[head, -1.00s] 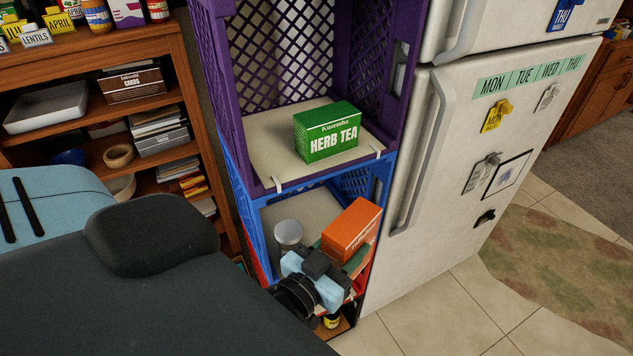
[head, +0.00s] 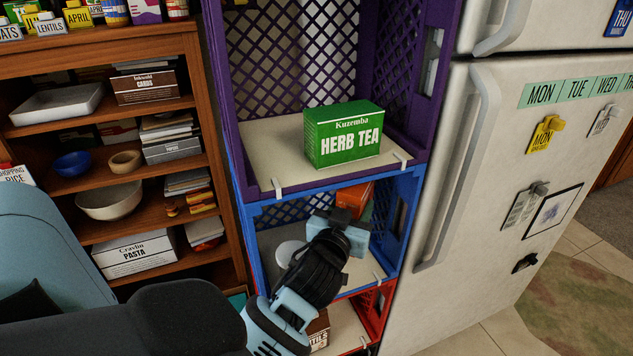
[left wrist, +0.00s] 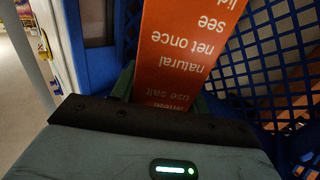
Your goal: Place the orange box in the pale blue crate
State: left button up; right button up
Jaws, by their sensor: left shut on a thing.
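The orange box (head: 352,197) is inside the blue crate (head: 323,193), toward its back right. My left gripper (head: 340,217) reaches into this crate and is shut on the box. In the left wrist view the orange box (left wrist: 190,45) stands between the fingers, beside the crate's blue lattice wall (left wrist: 275,55). The gripper hides the box's lower part in the head view, and I cannot tell whether it touches the crate floor. The blue looks strong rather than pale. My right gripper is not in view.
A pale round-topped can (head: 289,250) stands left of my gripper in the blue crate. A purple crate (head: 300,186) with a green herb tea box (head: 343,140) is above; a red crate (head: 377,305) is below. A fridge (head: 450,200) stands right, wooden shelves (head: 160,104) left.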

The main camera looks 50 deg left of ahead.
pick_arm(q)
notch_tip(320, 180, down, 6)
jog(key=shift+r+b, duration=0.2)
jog(key=shift+b, duration=0.6)
jog(key=shift+f, duration=0.3)
notch_tip(320, 180, down, 3)
jog(key=shift+f+b, duration=0.1)
jog(key=shift+b, duration=0.55)
jog(key=shift+f, duration=0.25)
